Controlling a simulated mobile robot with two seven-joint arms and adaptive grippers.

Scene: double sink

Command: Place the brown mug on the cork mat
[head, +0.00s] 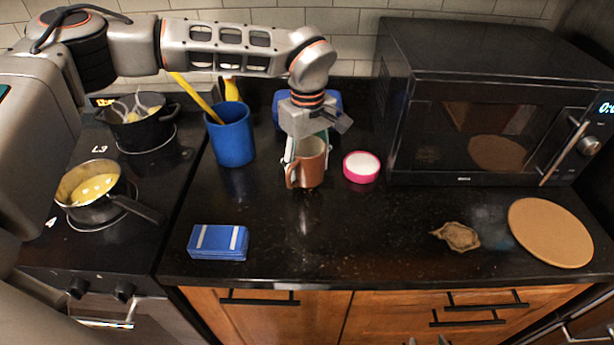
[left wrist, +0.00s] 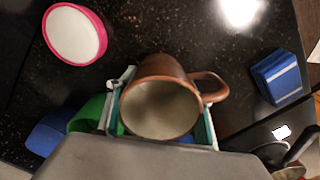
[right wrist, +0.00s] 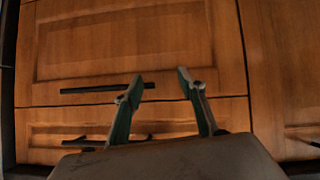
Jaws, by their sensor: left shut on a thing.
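The brown mug (head: 311,168) is upright near the back middle of the counter, with its handle toward the front left. My left gripper (head: 308,150) comes from above and behind and is shut on the mug. In the left wrist view the mug (left wrist: 160,100) sits between the fingers, its pale empty inside facing the camera. I cannot tell whether its base touches the counter. The round cork mat (head: 550,233) lies flat and bare at the right front of the counter. My right gripper (right wrist: 160,88) is open and empty before the wooden cabinet fronts.
A pink-rimmed white round item (head: 361,167) stands just right of the mug. A brown crumpled thing (head: 457,236) lies left of the mat. The black microwave (head: 480,110) stands behind. A blue cup (head: 231,136) and blue box (head: 218,242) are left. The middle front is clear.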

